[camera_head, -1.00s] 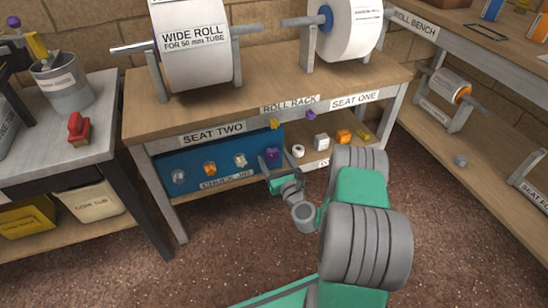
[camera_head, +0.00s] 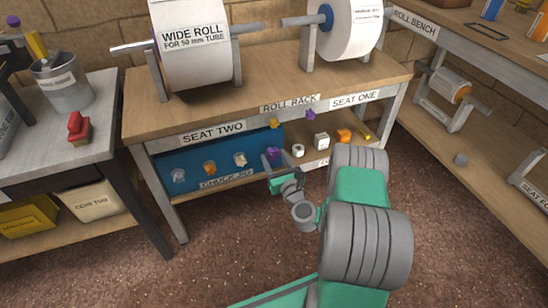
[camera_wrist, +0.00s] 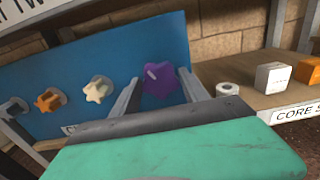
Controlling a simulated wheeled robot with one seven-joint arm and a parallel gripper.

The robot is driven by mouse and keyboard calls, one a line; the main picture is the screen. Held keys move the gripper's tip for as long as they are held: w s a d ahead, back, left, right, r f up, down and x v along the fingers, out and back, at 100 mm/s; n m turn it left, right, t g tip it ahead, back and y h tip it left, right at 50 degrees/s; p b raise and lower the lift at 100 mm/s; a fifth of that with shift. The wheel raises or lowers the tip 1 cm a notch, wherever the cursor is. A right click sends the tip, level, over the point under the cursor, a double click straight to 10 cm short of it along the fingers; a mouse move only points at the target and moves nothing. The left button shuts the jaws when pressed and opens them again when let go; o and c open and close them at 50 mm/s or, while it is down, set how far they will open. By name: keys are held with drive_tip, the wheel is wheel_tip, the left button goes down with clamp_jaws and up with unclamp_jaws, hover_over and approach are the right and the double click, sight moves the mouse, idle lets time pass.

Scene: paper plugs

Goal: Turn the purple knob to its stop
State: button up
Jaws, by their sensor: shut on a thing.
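The purple knob (camera_wrist: 160,84) is a star-shaped knob at the right end of the blue chuck jig board (camera_wrist: 95,48). My gripper (camera_wrist: 158,76) has one finger on each side of it and is shut on it. In the head view the purple knob (camera_head: 273,153) shows between the fingers of my gripper (camera_head: 273,160), under the roll rack. The knob's lower part is hidden behind my gripper's body in the wrist view. No mark showing the knob's stop can be made out.
Left of it on the board are a cream knob (camera_wrist: 98,90), an orange knob (camera_wrist: 49,100) and a grey knob (camera_wrist: 14,109). To the right, a white roll (camera_wrist: 227,90) and white box (camera_wrist: 274,78) stand on a low shelf. The rack's table top overhangs the board.

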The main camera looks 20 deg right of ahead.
drive_tip(key=n+b, duration=0.2)
drive_tip(key=n, duration=0.4)
drive_tip(key=shift+f, duration=0.1)
drive_tip(key=shift+n, duration=1.1)
drive_tip(key=n, duration=0.4)
drive_tip(key=shift+n, duration=0.4)
drive_tip(key=n, duration=1.2)
drive_tip(key=o, duration=1.4)
drive_tip(key=shift+c, duration=0.2)
